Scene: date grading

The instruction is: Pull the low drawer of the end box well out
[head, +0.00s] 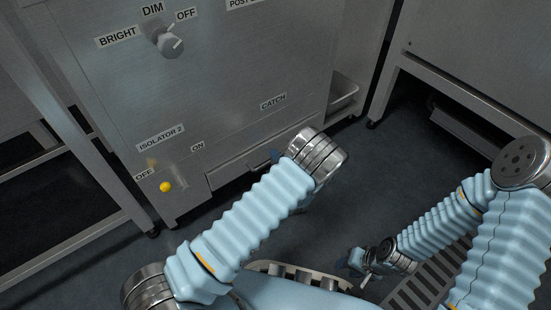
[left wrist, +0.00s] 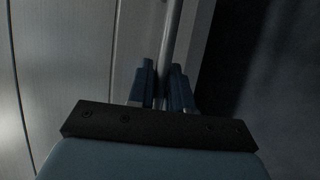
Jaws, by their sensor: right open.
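The end box is a grey metal cabinet (head: 215,95) filling the upper left of the head view. Its low drawer (head: 226,178) is a narrow front at the bottom, partly hidden by my left arm. It looks about flush with the box. My left gripper (head: 276,156) is at this drawer, mostly hidden behind my wrist. In the left wrist view its two blue fingers (left wrist: 163,90) stand close on either side of a thin metal bar handle (left wrist: 171,40), and look shut on it. My right gripper (head: 363,268) is open and empty, low over the floor.
The box bears a dimmer knob (head: 168,42), a yellow isolator knob (head: 165,187) and a "CATCH" label (head: 273,102). A metal bin (head: 343,95) projects at its right side. A metal table (head: 465,65) stands at the right. Dark floor (head: 330,220) is clear before the drawer.

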